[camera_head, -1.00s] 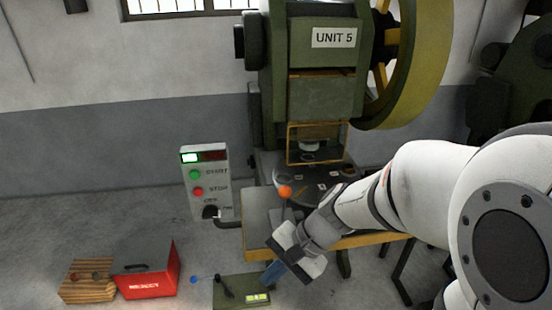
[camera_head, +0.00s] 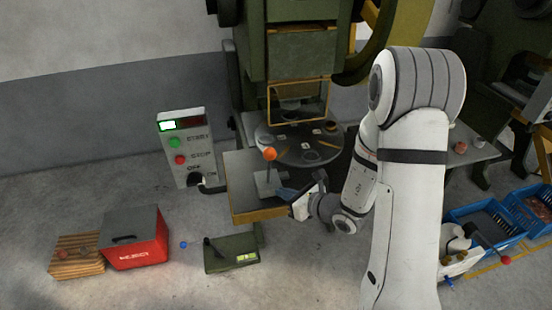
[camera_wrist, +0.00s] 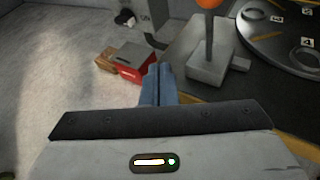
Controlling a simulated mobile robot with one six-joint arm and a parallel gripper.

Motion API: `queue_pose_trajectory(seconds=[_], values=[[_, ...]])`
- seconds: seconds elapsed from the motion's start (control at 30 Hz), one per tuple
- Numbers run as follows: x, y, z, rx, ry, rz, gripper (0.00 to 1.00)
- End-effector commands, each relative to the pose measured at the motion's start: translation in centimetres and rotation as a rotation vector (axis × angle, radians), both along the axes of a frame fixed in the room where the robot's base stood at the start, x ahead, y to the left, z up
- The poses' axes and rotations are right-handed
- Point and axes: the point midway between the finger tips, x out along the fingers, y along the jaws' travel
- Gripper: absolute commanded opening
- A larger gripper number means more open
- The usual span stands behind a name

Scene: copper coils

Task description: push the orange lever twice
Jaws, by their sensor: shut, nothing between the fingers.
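The orange lever (camera_head: 269,154) is a ball-topped stick standing on a grey block on the press table (camera_head: 240,187). In the wrist view the orange knob (camera_wrist: 208,3) is cut by the top edge, with its dark stick and grey base block (camera_wrist: 208,65) below it. My gripper (camera_head: 280,192) is shut and empty, its blue fingers just below and right of the lever in the head view. In the wrist view the blue fingertips (camera_wrist: 159,70) lie together, left of the base block. I cannot tell whether they touch it.
A round numbered plate (camera_head: 300,150) sits behind the lever under the press. A control box (camera_head: 187,147) stands left. A red box (camera_head: 138,240), wooden pallet (camera_head: 77,256) and green pedal box (camera_head: 231,254) are on the floor. Blue crates (camera_head: 485,220) are at right.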

Motion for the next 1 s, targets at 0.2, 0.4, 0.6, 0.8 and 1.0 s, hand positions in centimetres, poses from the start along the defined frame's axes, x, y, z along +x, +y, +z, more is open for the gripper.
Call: queue_pose_trajectory(seconds=[0.2,0.4,0.6,0.8,1.0], values=[[0.1,0.2,-0.2,0.004,0.006,-0.007,0.00],[0.1,0.4,-0.1,0.004,0.005,-0.001,0.00],[1.4,0.9,0.4,0.003,0.005,0.003,0.00],[4.1,1.7,1.0,0.003,0.005,0.003,0.00],[6.5,2.4,1.2,0.003,0.003,0.004,0.00]])
